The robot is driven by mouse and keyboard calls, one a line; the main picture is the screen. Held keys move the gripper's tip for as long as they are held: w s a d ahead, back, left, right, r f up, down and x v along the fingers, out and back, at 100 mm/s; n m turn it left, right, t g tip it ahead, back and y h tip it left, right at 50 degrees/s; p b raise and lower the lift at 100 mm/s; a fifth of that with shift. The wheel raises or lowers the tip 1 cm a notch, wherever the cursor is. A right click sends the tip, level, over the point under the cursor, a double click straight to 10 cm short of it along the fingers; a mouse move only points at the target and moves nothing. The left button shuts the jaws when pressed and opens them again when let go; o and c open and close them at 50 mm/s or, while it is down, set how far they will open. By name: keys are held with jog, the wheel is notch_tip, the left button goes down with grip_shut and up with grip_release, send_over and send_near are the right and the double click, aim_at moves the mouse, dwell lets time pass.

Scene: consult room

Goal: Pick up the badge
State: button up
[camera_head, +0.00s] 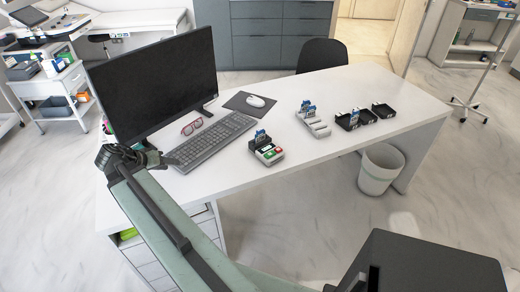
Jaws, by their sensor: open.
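Several small blue-and-white cards stand upright on the white desk (330,90). One card (261,137) is in a dark device with green and red keys. One card (308,107) is in a pale stepped holder. One card (354,117) is by the black trays. They are too small to tell which is the badge. My green arm reaches up from the bottom to the desk's left end. My gripper (158,158), at its dark end, is open, small and partly unclear. It is near the keyboard, left of all the cards and apart from them.
A monitor (155,80), keyboard (212,140), red glasses (191,127) and a mouse (256,101) on a dark mat are on the desk's left half. Black trays (383,110) sit at right. A white bin (380,170) stands on the floor by the desk. The desk's front strip is bare.

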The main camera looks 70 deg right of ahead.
jog(key=s+d+r+m+g+h+b, duration=0.35)
jog(key=s+d+m, duration=0.35)
jog(key=s+d, duration=0.9)
notch_tip(320, 180, up, 6)
jog(key=m+g+h+b, duration=0.2)
jog(key=m+g+h, duration=0.1)
jog(key=m+g, duration=0.2)
send_over(257, 133)
jog(key=v, duration=0.3)
jog(key=shift+t, duration=0.25)
notch_tip(257, 133, down, 10)
jog(key=b, duration=0.9)
jog(key=shift+s+d+r, duration=0.15)
jog(key=shift+s+d+r+p, duration=0.25)
jog(key=shift+s+d+r, duration=0.1)
jog(key=shift+d, duration=0.2)
jog(key=shift+s+d+r+p, duration=0.2)
jog(key=shift+s+d+r, duration=0.15)
jog(key=shift+d, duration=0.2)
jog(key=x, duration=0.5)
jog(key=shift+w, duration=0.1)
grip_shut()
